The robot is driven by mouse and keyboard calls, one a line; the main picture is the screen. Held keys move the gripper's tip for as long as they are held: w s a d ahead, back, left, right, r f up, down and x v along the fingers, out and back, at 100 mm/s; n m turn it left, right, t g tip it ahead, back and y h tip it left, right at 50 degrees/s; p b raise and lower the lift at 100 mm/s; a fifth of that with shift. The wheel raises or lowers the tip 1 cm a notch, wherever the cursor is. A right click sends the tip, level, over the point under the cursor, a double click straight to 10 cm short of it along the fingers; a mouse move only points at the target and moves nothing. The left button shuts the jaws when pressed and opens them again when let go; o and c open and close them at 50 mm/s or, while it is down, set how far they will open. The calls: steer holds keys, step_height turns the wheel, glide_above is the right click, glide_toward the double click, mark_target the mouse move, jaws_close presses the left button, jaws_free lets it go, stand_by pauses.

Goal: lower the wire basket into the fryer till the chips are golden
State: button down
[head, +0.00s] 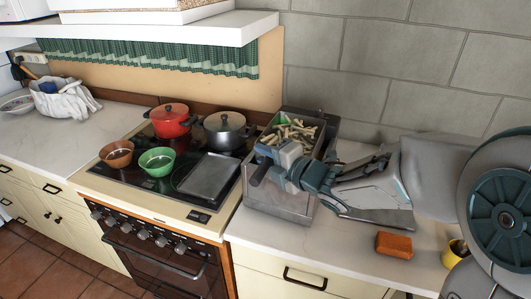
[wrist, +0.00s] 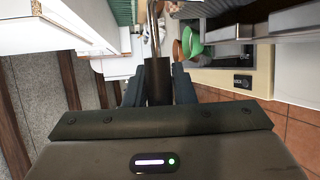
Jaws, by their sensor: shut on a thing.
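The fryer (head: 283,205) is a grey metal box on the counter right of the stove. The wire basket (head: 318,141) is at the fryer's top, heaped with pale chips (head: 292,131). How deep it sits is hidden by my gripper and the fryer wall. My gripper (head: 270,165) is at the front of the basket, shut on its dark handle (head: 258,175). In the wrist view my gripper (wrist: 158,90) has one finger on each side of the dark handle (wrist: 158,75), and a metal rod runs on from it.
On the stove stand a red pot (head: 170,121), a grey lidded pot (head: 225,130), a brown bowl (head: 117,154) and a green bowl (head: 157,160). An orange sponge (head: 394,245) and a yellow cup (head: 455,251) are at the right. A shelf (head: 180,33) overhangs the left counter.

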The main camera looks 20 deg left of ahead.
step_height(320, 180, down, 9)
steer(key=b, duration=0.9)
steer(key=shift+f+b, duration=0.2)
steer(key=shift+b, duration=0.1)
stand_by(6.4)
